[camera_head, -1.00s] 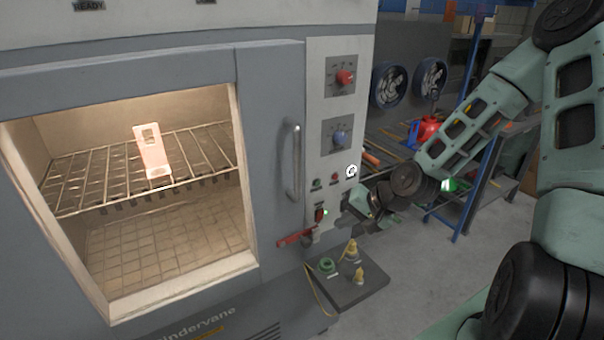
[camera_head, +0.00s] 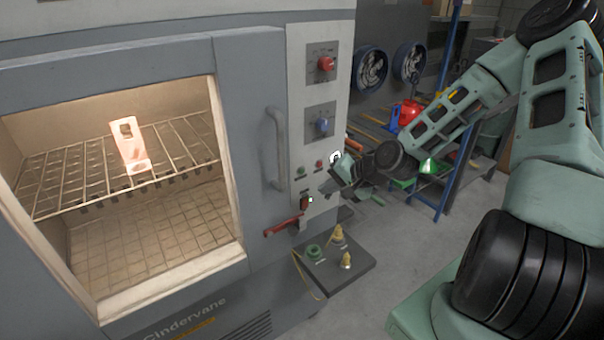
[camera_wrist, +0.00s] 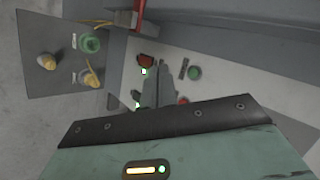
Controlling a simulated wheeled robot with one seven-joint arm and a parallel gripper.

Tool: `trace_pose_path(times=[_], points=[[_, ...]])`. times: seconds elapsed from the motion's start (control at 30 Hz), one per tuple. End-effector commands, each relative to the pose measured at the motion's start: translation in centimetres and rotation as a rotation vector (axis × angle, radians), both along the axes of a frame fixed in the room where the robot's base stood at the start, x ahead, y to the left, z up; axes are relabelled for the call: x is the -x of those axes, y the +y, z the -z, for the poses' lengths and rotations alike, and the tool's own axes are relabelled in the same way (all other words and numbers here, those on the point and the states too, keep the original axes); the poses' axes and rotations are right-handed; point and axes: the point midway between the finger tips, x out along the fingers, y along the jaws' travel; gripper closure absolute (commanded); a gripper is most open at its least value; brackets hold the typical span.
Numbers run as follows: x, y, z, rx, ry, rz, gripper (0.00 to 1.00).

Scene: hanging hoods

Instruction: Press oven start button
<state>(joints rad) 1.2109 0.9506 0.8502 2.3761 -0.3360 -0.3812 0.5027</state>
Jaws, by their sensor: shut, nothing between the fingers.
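The oven's pale control panel (camera_head: 312,95) carries a small green button (camera_head: 300,171) and a red button (camera_head: 318,163), side by side below the two knobs. Their labels are too small to read. In the wrist view the green button (camera_wrist: 194,72) and red button (camera_wrist: 183,101) lie right of my gripper's fingers (camera_wrist: 158,90). My gripper (camera_head: 328,188) is shut and empty, close to the lower panel, below and right of the buttons. Whether it touches the panel cannot be told. A red switch (camera_head: 304,202) sits below the green button, left of the fingertips.
The oven door has a vertical handle (camera_head: 276,150); a glowing piece (camera_head: 130,145) stands on the rack inside. A red lever (camera_head: 283,227) sticks out below the panel. A low dark plate (camera_head: 345,268) bears a green ring and yellow knobs. Shelving stands behind my arm; grey floor is open at right.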

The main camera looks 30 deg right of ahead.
Motion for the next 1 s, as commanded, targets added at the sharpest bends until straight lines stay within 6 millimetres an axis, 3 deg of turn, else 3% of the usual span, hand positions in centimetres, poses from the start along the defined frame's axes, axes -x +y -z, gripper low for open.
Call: trace_pose_path(times=[0.3, 0.5, 1.0], points=[[-4.5, 0.2, 0.0, -0.001, -0.001, 0.0, 1.0], [-6.1, 0.2, 0.0, 0.0, -0.001, -0.001, 1.0], [-6.7, 0.3, 0.0, 0.0, 0.0, -0.001, 1.0]])
